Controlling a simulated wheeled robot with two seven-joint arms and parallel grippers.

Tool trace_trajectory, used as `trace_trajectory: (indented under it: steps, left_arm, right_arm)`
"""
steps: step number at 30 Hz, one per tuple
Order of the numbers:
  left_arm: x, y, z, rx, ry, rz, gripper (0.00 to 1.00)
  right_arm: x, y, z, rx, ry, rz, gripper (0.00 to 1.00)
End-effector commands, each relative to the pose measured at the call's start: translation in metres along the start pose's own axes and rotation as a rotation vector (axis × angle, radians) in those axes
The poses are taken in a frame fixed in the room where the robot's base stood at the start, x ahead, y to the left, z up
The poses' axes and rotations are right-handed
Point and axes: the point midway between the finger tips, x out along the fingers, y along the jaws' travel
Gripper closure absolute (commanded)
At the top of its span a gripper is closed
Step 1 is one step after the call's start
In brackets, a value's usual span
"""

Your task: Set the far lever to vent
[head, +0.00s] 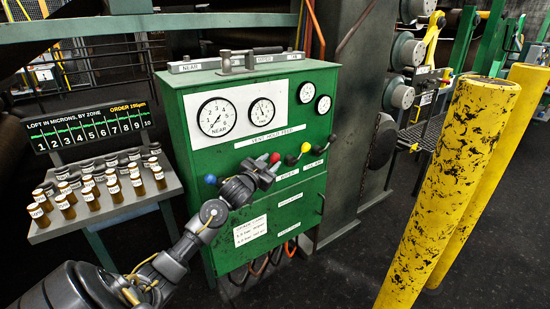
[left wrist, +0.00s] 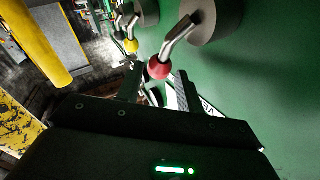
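A green cabinet (head: 195,130) carries a row of levers with coloured ball knobs: blue (head: 210,180) at left, red (head: 274,158) in the middle, yellow (head: 304,147) at right. The strip above them reads VENT HOLD FEED; the small lever labels are too small to read surely. My left gripper (head: 272,168) is at the red knob. In the left wrist view its fingers (left wrist: 157,85) stand apart, with the red knob (left wrist: 159,69) between and just beyond their tips; contact is not clear. The yellow knob (left wrist: 131,46) shows farther off. My right gripper is not in view.
Two gauges marked on a white panel (head: 238,137) sit above the levers. Yellow posts (head: 450,190) stand at right. A tray (head: 110,213) of small bottles stands at left, below a zone display (head: 90,125). The dark floor at front is clear.

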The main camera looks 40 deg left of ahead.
Motion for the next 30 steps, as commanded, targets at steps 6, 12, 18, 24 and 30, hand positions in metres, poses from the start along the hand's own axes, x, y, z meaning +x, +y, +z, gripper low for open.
trace_trajectory:
  steps: [6, 12, 18, 24, 30]
  left_arm:
    - [0.03, 0.0, -0.001, -0.002, 0.0, 0.0, 0.63]
    - [0.039, 0.001, 0.0, 0.0, 0.0, 0.001, 0.63]
    - [0.039, 0.001, 0.0, 0.001, 0.0, 0.001, 0.63]
    - [0.039, 0.0, 0.0, 0.0, 0.0, 0.0, 0.85]
    - [0.039, 0.0, 0.0, 0.0, 0.0, 0.0, 1.0]
  right_arm:
    - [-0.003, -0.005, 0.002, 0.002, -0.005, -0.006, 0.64]
    - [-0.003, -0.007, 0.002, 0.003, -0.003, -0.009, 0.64]
    - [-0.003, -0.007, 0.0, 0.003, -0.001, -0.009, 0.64]
    - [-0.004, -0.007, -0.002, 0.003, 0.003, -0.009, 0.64]
    - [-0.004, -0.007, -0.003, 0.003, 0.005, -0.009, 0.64]
